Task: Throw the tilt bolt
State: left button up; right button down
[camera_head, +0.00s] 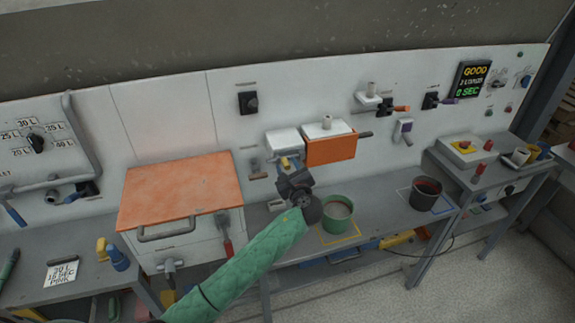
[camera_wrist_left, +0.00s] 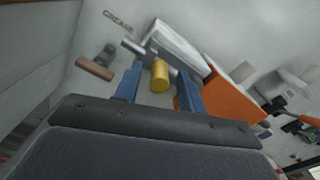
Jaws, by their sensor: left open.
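A bolt with a yellow cylindrical knob (camera_wrist_left: 160,77) and a metal rod (camera_wrist_left: 133,46) sits by a white box (camera_wrist_left: 178,46) on the wall panel. It looks like the tilt bolt. In the head view the yellow knob (camera_head: 284,162) shows just beyond my left gripper (camera_head: 289,171). In the left wrist view the two blue fingers of my left gripper (camera_wrist_left: 160,84) are apart, with the knob between them in the picture. I cannot tell whether they touch it or how deep it sits. My right gripper is not in view.
An orange-fronted box (camera_head: 331,150) is right of the bolt. A green pot (camera_head: 338,222) stands on the bench close to my left wrist, and a dark pot (camera_head: 425,197) stands farther right. An orange-lidded cabinet (camera_head: 181,186) is at left. A brown handle (camera_wrist_left: 95,69) sticks out near the bolt.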

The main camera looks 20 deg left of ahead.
pick_arm(q)
grip_shut()
